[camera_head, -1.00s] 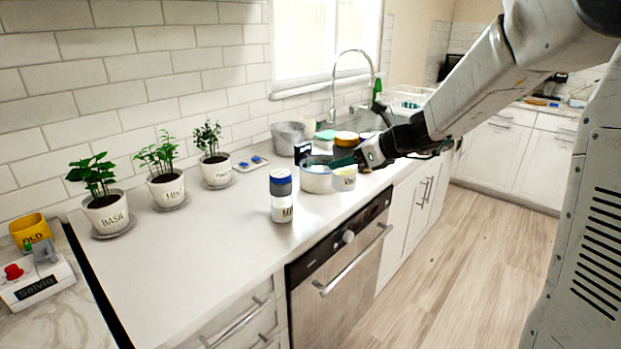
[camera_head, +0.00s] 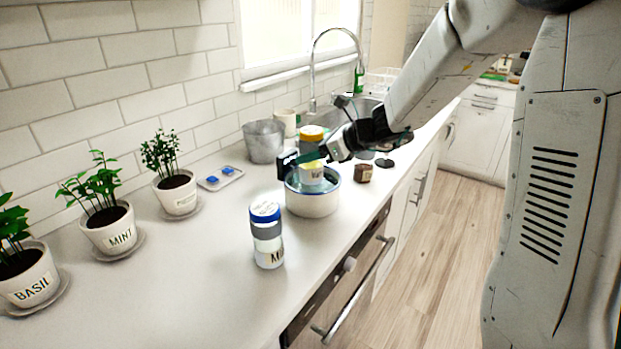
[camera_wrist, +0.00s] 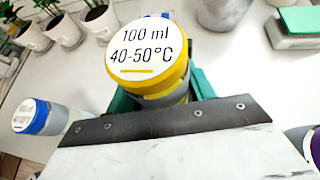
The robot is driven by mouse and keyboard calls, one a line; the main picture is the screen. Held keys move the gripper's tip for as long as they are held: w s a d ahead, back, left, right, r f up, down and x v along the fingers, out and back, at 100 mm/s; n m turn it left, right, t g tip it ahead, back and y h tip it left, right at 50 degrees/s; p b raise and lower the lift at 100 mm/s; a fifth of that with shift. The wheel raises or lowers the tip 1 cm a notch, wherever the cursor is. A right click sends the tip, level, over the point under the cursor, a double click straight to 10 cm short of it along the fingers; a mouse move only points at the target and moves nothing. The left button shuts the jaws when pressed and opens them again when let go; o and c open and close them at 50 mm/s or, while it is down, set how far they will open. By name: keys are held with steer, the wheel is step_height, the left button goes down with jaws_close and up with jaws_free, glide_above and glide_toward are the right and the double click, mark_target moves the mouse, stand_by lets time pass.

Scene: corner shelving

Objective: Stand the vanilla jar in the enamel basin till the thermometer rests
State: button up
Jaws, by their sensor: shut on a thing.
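My gripper (camera_head: 316,155) is shut on an upright jar with a yellow lid (camera_head: 311,133), a grey band and a pale lower part; I take it for the vanilla jar. In the wrist view its lid (camera_wrist: 146,50) reads "100 ml 40-50°C", between my teal fingers. The enamel basin (camera_head: 312,205) is white with a blue rim and stands on the counter. The jar's lower part is within the basin's rim; whether it touches the bottom is hidden. A small dark device (camera_head: 287,164) is at the basin's left rim; I cannot tell if it is the thermometer.
A blue-lidded bottle (camera_head: 267,237) stands in front of the basin. A small brown box (camera_head: 363,173) is to its right, a grey bucket (camera_head: 263,141) behind. Potted plants (camera_head: 111,227) and a small tray (camera_head: 220,179) are to the left. The left-front counter is clear.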

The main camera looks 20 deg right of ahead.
mark_target(312, 174)
steer(key=shift+f, duration=2.9)
steer(key=shift+f, duration=0.15)
steer(key=o, duration=1.1)
steer(key=shift+o, duration=0.2)
